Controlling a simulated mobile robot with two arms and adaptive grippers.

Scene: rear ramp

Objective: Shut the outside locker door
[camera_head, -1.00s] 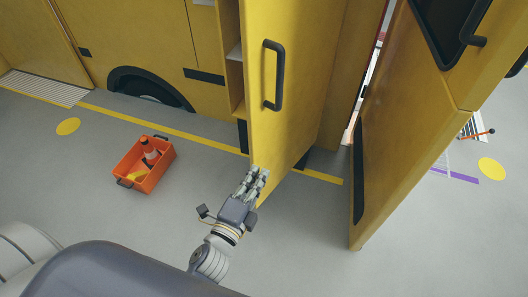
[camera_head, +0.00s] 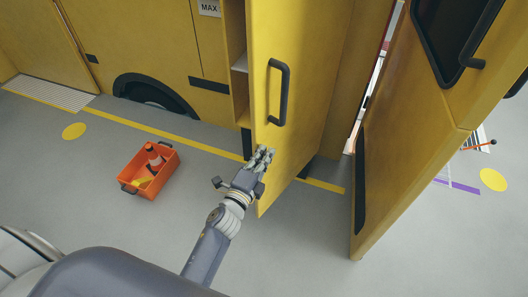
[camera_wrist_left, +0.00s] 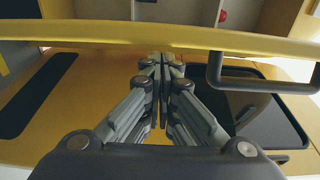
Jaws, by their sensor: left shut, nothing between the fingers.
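The yellow locker door (camera_head: 300,70) stands open, swung out from the yellow vehicle, with a black bar handle (camera_head: 278,92) near its free edge. Part of the open locker's shelving (camera_head: 240,65) shows to its left. My left gripper (camera_head: 263,154) is shut and empty, its fingertips at the door's lower part, below the handle. In the left wrist view the shut fingertips (camera_wrist_left: 161,60) reach the yellow door edge (camera_wrist_left: 100,32), with the handle (camera_wrist_left: 260,78) to their right. I cannot tell whether they touch the door. My right gripper is out of view.
A second large yellow door (camera_head: 400,130) with a dark window stands open at the right. An orange crate (camera_head: 130,189) holding a traffic cone stands on the grey floor at the left. The floor between the crate and my left arm is clear.

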